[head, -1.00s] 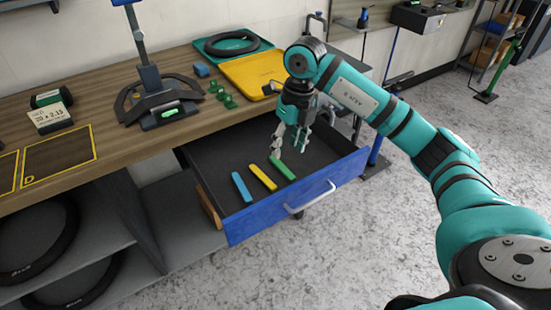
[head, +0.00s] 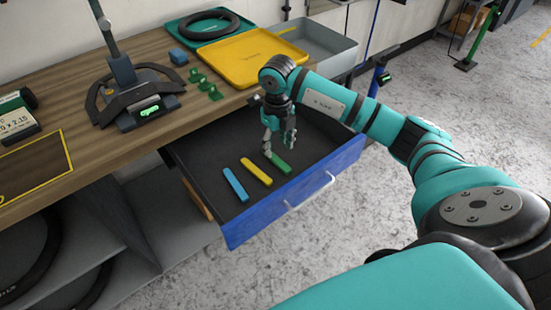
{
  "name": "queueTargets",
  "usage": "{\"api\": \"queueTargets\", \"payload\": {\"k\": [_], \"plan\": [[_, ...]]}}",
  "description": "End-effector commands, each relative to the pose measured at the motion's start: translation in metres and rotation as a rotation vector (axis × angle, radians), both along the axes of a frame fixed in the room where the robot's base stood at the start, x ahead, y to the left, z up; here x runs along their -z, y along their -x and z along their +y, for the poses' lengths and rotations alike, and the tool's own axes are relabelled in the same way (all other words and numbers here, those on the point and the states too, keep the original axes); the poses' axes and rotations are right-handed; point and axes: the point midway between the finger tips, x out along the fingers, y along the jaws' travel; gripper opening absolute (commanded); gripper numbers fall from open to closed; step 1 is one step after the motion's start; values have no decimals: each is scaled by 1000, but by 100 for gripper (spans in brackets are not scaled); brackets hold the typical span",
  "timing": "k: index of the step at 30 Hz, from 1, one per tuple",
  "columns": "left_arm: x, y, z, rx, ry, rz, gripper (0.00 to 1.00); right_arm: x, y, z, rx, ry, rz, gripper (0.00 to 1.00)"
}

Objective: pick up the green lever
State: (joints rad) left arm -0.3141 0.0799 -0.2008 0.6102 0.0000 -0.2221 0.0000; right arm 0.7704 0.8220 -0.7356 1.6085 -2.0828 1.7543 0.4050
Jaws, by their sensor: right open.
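The green lever (head: 280,163) lies in the open blue-fronted drawer (head: 240,226), to the right of a yellow lever (head: 256,171) and a blue lever (head: 235,184). My right gripper (head: 279,150) points down over the drawer, with its open fingers close to the far end of the green lever. I cannot tell whether a finger touches the lever. My left gripper is not in view.
The wooden workbench (head: 80,165) stands above the drawer. It carries a dark stand (head: 140,98), small green parts (head: 205,85), a yellow tray (head: 247,60) and a green tray with a black tire (head: 208,28). Speckled floor (head: 400,205) is open to the right.

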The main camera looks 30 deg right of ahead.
Motion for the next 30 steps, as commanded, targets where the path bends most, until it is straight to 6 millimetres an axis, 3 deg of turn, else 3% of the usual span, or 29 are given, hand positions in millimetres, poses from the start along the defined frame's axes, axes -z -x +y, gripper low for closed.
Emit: {"api": "queueTargets", "payload": {"k": [8,15,24,30], "plan": [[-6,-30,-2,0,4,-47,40,22,-2,-1,1,-2,3,48],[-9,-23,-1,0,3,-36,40,55,-5,-2,0,-1,1,48],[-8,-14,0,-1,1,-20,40,61,-6,-3,1,0,-2,48],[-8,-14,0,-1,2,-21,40,61,-6,-3,1,0,-2,23]]}}
